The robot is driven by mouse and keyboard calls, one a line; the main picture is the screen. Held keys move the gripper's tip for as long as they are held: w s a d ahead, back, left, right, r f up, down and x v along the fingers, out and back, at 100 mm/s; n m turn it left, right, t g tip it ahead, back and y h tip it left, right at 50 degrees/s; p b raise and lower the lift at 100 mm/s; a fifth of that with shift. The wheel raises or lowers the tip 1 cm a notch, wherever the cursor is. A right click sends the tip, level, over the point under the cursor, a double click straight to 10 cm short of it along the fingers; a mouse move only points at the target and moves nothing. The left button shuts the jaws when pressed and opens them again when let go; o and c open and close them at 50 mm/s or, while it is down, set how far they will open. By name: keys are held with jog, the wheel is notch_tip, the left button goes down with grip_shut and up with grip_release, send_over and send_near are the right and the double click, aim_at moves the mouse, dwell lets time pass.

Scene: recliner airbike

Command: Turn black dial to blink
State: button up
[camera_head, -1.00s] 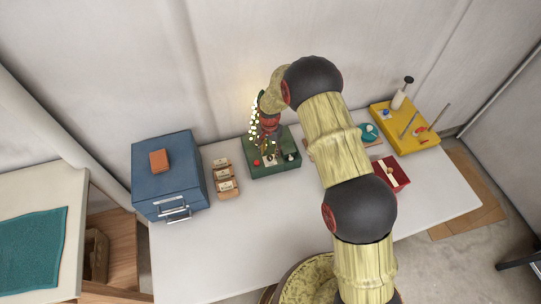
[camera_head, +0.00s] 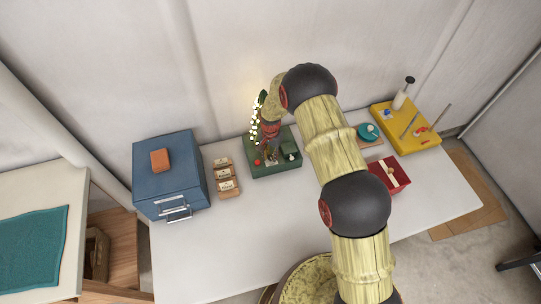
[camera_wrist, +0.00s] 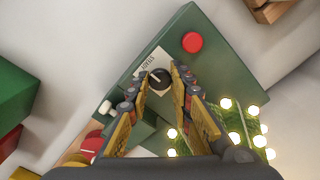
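The black dial (camera_wrist: 158,78) sits on a white labelled plate (camera_wrist: 151,62) on the green box (camera_wrist: 165,40) in the wrist view. A pale pointer mark shows on the dial, but the label's words are too small to read surely. My gripper (camera_wrist: 162,74) has its two fingers apart, one on each side of the dial. I cannot tell whether either finger touches it. In the head view my gripper (camera_head: 270,152) is low over the green box (camera_head: 285,170), and the dial is too small to make out there.
A red button (camera_wrist: 192,42) is on the same box, near the dial. A small tree with lit bulbs (camera_wrist: 240,132) stands beside the fingers. A blue cabinet (camera_head: 168,185) and wooden card holder (camera_head: 226,180) are to the left; a red box (camera_head: 392,172) and yellow tray (camera_head: 405,130) to the right.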

grip_shut()
jog(key=shift+n, duration=0.4)
jog(key=n+b, duration=0.2)
jog(key=shift+n, duration=0.3)
jog(key=n+b, duration=0.2)
jog(key=n, duration=0.2)
jog(key=shift+n, duration=0.3)
jog(key=n+b, duration=0.1)
jog(key=n, duration=0.4)
jog(key=shift+n+b, duration=0.3)
jog(key=shift+b, duration=0.1)
jog(key=shift+w+n+b, duration=0.1)
jog(key=shift+n+b, duration=0.3)
jog(key=shift+n, duration=1.8)
jog(key=o, duration=0.6)
grip_release()
jog(key=shift+c, duration=0.2)
